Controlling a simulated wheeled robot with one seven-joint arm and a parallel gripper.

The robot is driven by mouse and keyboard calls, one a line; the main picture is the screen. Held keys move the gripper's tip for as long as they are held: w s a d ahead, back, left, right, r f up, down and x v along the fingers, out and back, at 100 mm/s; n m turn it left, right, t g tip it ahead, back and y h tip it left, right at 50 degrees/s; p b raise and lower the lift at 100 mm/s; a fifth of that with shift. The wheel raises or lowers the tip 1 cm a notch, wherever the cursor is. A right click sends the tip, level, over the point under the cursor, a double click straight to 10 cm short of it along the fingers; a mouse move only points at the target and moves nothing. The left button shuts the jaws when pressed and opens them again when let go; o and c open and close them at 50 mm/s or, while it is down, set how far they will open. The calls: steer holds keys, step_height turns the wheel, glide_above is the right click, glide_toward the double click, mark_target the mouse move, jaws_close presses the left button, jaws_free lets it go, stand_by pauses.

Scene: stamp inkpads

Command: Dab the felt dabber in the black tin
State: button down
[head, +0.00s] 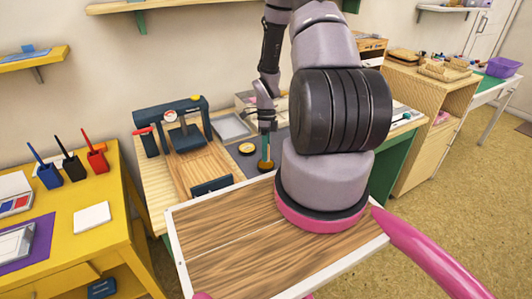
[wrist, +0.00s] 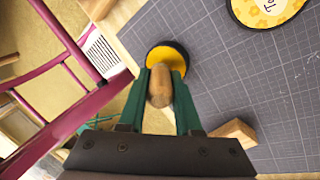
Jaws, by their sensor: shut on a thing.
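My gripper (wrist: 162,80) has green fingers and is shut on the wooden handle of the felt dabber (wrist: 160,92). In the head view my gripper (head: 266,155) points down over the grey mat. Directly beyond the handle's end is a round yellow disc with a black rim (wrist: 178,52). I cannot tell whether the handle's end touches it, and the dabber's felt is hidden. A second round black-rimmed thing with a yellow printed face (wrist: 265,8) lies on the mat at the upper right. It shows left of my gripper in the head view (head: 247,148).
The grey cutting mat (wrist: 225,75) is mostly clear. A wooden block (wrist: 235,132) lies near my right finger. In the head view, a dark press (head: 185,135) and a grey framed pad (head: 231,126) stand left of my gripper. A yellow table (head: 125,225) is at the left.

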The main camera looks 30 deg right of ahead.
steer(key=shift+f, duration=0.65)
stand_by(1.3)
steer(key=shift+r, duration=0.1)
steer(key=shift+r, duration=3.4)
